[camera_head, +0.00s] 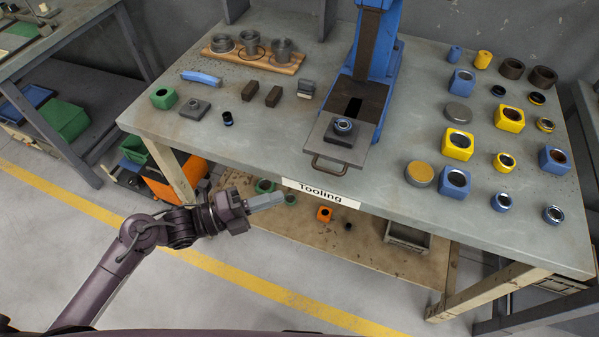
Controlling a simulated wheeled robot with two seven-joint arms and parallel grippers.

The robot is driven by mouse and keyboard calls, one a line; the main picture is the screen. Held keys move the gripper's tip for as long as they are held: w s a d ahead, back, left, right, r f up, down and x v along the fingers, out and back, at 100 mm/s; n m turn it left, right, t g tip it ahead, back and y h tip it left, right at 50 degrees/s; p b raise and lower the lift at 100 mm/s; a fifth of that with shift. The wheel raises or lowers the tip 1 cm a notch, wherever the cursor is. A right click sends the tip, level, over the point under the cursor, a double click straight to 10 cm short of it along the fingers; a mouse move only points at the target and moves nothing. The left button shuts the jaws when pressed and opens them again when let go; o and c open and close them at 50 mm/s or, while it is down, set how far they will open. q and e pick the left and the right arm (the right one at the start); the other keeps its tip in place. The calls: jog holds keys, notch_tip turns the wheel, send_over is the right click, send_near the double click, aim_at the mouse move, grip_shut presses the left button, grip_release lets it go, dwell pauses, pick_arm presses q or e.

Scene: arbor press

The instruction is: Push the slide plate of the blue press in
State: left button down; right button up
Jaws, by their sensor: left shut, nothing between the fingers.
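The blue press (385,45) stands at the back middle of the grey table. Its slide plate (327,149) sticks out at the front of the base, with a wire handle (328,166) near the table's front edge. A small dark round part with a blue ring (343,127) sits on the slide plate. My left gripper (281,197) is shut and empty. It appears in front of the table's front edge, to the left of and lower in the picture than the handle, apart from it. My right gripper is not in view.
Yellow, blue and dark bushings and blocks, such as a yellow block (457,145), stand right of the press. A wooden board (252,57) with three grey cylinders lies back left. A Tooling label (321,193) is on the front edge. A lower shelf (372,255) holds several parts.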

pick_arm(q)
jog(key=w+d+p, duration=0.2)
jog(key=w+d, duration=0.3)
jog(key=d, duration=0.1)
jog(key=shift+w+r+p, duration=0.15)
jog(key=shift+w+p, duration=0.15)
jog(key=shift+w, duration=0.05)
jog(key=shift+d, duration=0.1)
